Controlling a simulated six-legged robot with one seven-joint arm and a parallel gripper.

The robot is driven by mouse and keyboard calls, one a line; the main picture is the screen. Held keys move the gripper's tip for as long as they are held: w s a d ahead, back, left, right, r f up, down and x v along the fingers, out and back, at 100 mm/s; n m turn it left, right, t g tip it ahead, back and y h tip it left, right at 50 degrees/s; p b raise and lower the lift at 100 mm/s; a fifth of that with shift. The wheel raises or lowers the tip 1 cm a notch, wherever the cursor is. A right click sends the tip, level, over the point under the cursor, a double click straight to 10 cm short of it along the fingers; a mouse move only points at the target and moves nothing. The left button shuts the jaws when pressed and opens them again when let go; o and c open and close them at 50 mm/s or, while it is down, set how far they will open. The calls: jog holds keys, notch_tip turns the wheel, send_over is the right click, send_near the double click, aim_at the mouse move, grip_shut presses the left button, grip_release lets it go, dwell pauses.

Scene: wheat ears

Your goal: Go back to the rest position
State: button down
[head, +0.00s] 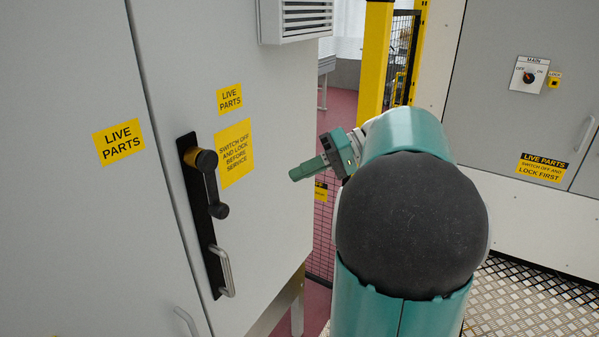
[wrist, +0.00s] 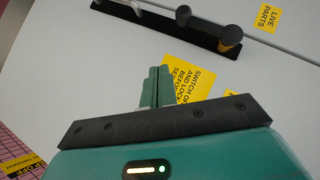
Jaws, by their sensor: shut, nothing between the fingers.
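My gripper (head: 308,168) shows in the head view, raised to the right of the grey cabinet door (head: 265,235). Its teal fingers are shut with nothing between them. In the wrist view the gripper (wrist: 155,85) appears in front of the door and a yellow sign (wrist: 190,75). It looks apart from the door's black handle plate (head: 200,215), which carries two dark knobs and a metal pull handle. The plate also shows in the wrist view (wrist: 170,27). My teal arm hides part of the space behind it.
A grey panel with a main switch (head: 528,76) stands at the right. A yellow post (head: 375,60) and black mesh fence (head: 402,60) are behind my arm. A vent box (head: 296,20) juts from the cabinet top. Bare metal tread floor (head: 530,300) lies at lower right.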

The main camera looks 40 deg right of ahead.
jog(key=shift+a, duration=0.1)
jog(key=s+a+f+h, duration=0.3)
jog(key=a+f, duration=0.1)
jog(key=a, duration=0.3)
jog(key=s+a+f+h, duration=0.4)
jog(key=a, duration=0.4)
jog(key=s+a+f+n+g+h, duration=0.1)
jog(key=s+a+f+h, duration=0.2)
jog(key=a, duration=0.5)
jog(key=shift+s+f+h, duration=0.4)
jog(key=shift+s+h, duration=0.25)
jog(key=shift+h, duration=0.05)
